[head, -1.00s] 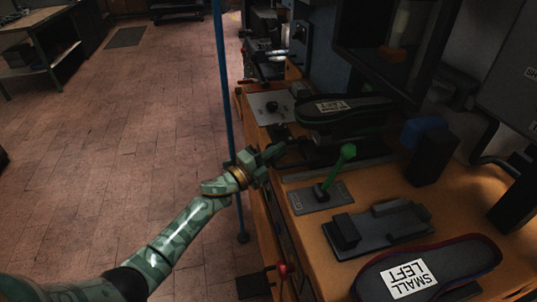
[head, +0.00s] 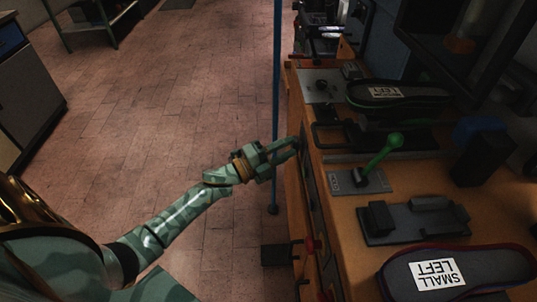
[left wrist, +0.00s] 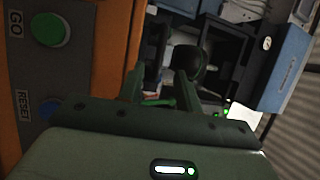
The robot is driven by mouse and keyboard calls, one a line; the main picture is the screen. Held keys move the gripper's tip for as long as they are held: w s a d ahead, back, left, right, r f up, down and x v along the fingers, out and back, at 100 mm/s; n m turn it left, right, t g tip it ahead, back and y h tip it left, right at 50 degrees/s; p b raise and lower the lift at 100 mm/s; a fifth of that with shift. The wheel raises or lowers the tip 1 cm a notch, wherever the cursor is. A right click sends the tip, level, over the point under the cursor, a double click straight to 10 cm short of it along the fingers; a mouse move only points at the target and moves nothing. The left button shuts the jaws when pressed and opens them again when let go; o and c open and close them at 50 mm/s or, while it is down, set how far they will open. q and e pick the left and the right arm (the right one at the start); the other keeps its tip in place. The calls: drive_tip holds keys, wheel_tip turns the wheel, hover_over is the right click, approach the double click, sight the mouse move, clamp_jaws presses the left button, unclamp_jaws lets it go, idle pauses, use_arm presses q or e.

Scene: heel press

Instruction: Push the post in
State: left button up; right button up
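My left gripper (head: 292,150) reaches in from the left beside the bench's front face. Its two fingers point right and are apart, with no held thing visible. It also shows in the left wrist view (left wrist: 160,90). A dark rounded knob or post end (left wrist: 188,57) shows there close to the right finger; I cannot tell whether they touch or whether this is the post. A small dark fitting (head: 297,143) lies near the fingertips in the head view. The press slide has a black loop handle (head: 328,134) above and right of the gripper. My right gripper is not in view.
A green-knobbed lever (head: 394,141), a black fixture (head: 415,222) and a shoe sole marked SMALL LEFT (head: 490,268) are on the bench. Another sole (head: 400,92) lies on the press. A blue pole (head: 276,90) stands behind the gripper. A green GO button (left wrist: 50,30) is on a panel.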

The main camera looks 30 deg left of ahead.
sight(316, 132)
use_arm(q)
drive_tip(key=v, duration=0.5)
drive_tip(key=shift+s, duration=0.1)
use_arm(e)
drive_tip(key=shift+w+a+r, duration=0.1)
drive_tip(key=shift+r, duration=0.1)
use_arm(q)
drive_tip(key=shift+c, duration=0.4)
